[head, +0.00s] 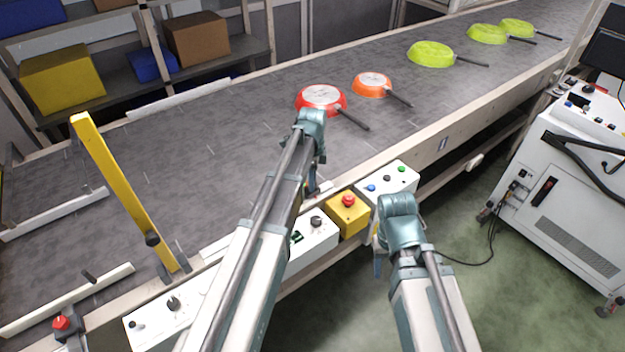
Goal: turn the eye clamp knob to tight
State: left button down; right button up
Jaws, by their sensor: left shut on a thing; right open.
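My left gripper (311,186) reaches down to the near rail of the conveyor (215,170), just behind the control boxes. It is shut on a small part at the rail, apparently the eye clamp knob, which the fingers and arm mostly hide. I cannot see which way the knob is turned. A little dark blue and red shows by the fingertips. My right gripper (377,262) is open and empty, low in front of the conveyor, beside the yellow emergency-stop box (347,218).
A red pan (321,96), an orange pan (372,82) and several green pans (430,52) lie on the belt. A yellow bar (115,180) angles across the left end. A button box (388,183) is close to my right gripper. A white cabinet (570,210) stands right.

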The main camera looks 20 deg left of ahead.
pick_arm(q)
jog(key=c, duration=0.5)
grip_release()
jog(key=shift+r, duration=0.1)
notch_tip(320, 180, up, 14)
jog(key=p, duration=1.3)
jog(key=shift+f+p, duration=0.2)
jog(key=shift+p, duration=0.2)
